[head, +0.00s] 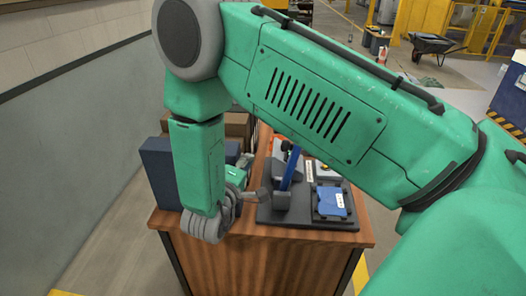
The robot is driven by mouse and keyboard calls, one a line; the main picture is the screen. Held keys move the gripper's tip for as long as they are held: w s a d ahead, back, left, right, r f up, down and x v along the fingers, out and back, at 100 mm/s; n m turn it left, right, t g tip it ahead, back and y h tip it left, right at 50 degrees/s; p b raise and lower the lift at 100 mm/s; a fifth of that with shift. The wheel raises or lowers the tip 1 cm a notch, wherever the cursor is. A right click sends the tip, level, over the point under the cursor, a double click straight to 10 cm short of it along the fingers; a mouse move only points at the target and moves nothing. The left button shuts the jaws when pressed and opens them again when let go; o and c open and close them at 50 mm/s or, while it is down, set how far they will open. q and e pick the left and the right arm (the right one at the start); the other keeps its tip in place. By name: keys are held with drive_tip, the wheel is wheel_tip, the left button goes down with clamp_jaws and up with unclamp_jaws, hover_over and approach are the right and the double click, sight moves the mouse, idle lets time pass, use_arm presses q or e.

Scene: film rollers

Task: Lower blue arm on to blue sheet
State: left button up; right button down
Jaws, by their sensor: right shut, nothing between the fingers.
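The blue arm (291,168) stands raised and slightly tilted on a dark base plate (302,221) on the wooden table. Its upper end comes up to the lower edge of my green right arm and may be partly hidden. The blue sheet (330,202) lies flat in a dark frame to the right of the blue arm. My right gripper (262,195) is shut and empty, just left of the foot of the blue arm. I cannot tell whether it touches the device. My left gripper is not in view.
The wooden table (262,262) has a bare front edge. A dark blue box (160,172) stands at its left, behind my right forearm. A grey wall (75,150) runs along the left. A wheelbarrow (432,46) stands far back on the right. My right arm hides the table's back.

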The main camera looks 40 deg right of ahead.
drive_tip(key=w+d+f+p, duration=0.1)
drive_tip(key=d+p, duration=0.1)
drive_tip(key=d, duration=0.9)
drive_tip(key=shift+w+d+f, duration=0.1)
